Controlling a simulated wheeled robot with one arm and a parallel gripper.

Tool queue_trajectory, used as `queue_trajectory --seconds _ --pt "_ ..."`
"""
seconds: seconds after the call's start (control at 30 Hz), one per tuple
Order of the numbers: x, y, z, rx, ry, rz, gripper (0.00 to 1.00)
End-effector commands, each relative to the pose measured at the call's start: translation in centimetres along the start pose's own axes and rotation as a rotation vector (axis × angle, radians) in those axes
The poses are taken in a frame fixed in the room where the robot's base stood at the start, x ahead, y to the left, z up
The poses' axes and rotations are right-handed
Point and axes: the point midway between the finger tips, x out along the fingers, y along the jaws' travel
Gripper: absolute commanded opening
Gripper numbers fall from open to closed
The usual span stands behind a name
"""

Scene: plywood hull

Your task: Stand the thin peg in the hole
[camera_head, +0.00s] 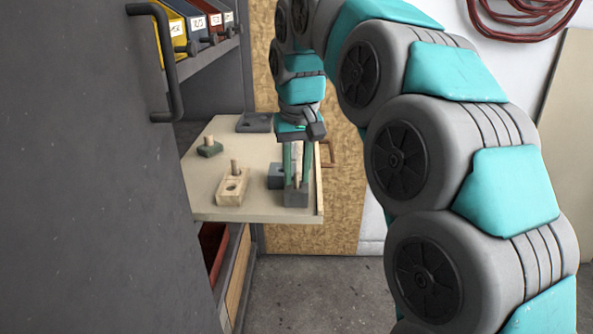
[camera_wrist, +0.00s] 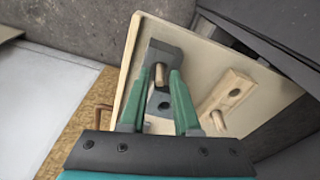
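A light wooden peg (camera_head: 297,181) stands upright at a dark grey block (camera_head: 296,198) near the front right of the board; it also shows in the wrist view (camera_wrist: 159,76). My gripper (camera_head: 298,183) points down with its green fingers on either side of this peg. The wrist view shows gaps between the peg and both fingertips (camera_wrist: 161,73). A blue-grey block (camera_head: 275,177) with a dark hole (camera_wrist: 163,105) sits beside and behind. A pale wooden block (camera_head: 229,193) has an open hole and a second peg (camera_head: 234,167). I cannot tell which peg is the thin one.
The board (camera_head: 205,205) also bears a dark green block with a peg (camera_head: 210,149) and a flat grey piece (camera_head: 254,123) at the back. A grey cabinet (camera_head: 90,180) with a handle stands close on the left. Coloured bins (camera_head: 175,25) sit on a shelf above.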

Motion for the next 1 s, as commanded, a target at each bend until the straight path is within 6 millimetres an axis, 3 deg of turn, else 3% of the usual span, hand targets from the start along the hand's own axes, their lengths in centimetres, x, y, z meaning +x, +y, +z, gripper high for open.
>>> queue_trajectory --seconds 0.13,0.53,1.0 --pt "0.0 0.0 0.0 0.000 0.000 0.000 0.46" --pt "-0.4 0.0 0.0 0.001 0.000 0.000 0.46" --pt "-5.0 0.0 -0.1 0.001 0.002 0.001 0.46"
